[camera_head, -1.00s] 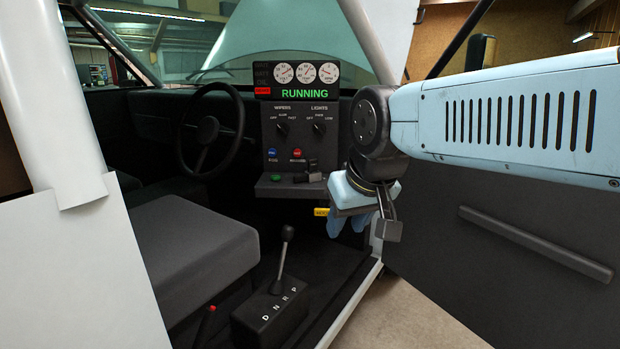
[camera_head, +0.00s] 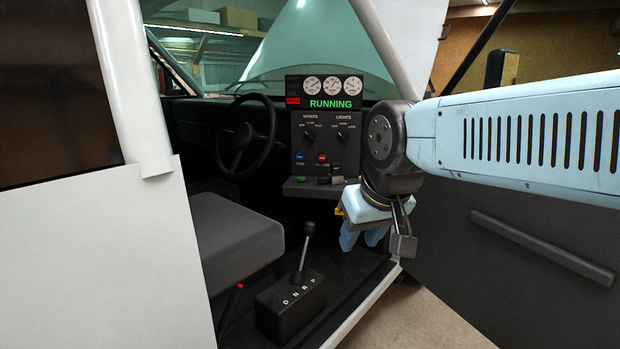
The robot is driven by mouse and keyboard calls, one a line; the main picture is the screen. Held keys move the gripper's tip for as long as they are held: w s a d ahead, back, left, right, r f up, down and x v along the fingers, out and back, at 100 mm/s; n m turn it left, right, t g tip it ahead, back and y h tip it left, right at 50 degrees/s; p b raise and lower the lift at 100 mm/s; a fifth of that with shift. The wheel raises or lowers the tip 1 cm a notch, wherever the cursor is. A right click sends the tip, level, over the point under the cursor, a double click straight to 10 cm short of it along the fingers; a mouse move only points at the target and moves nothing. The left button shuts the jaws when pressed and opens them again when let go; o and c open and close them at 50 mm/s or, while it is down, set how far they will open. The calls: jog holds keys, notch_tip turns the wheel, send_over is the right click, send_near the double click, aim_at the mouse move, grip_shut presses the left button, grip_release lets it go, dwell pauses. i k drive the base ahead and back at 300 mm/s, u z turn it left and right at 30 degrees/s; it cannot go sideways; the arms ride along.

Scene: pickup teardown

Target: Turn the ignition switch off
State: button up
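The dash panel (camera_head: 325,160) stands in the cab beyond the open door, with WIPERS and LIGHTS knobs and a blue and a red button. The display (camera_head: 330,103) above it reads RUNNING in green. On the small shelf (camera_head: 300,190) below are a green button (camera_head: 302,181) and a dark raised part (camera_head: 331,176), perhaps the ignition switch; its label and position cannot be read. My gripper (camera_head: 362,240) hangs with its blue fingers pointing down, just right of and below the shelf in the picture. I see nothing held, and the finger gap is unclear.
The steering wheel (camera_head: 246,146) and grey seat (camera_head: 230,238) are at left. The gear lever (camera_head: 307,245) rises from the floor box. The white door pillar (camera_head: 130,90) stands in front at left, and the open dark door (camera_head: 530,260) at right. A yellow tag is partly hidden behind my gripper.

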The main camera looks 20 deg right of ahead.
aim_at(338, 180)
jog(key=u, duration=0.05)
jog(key=i, duration=0.9)
jog(key=z, duration=0.1)
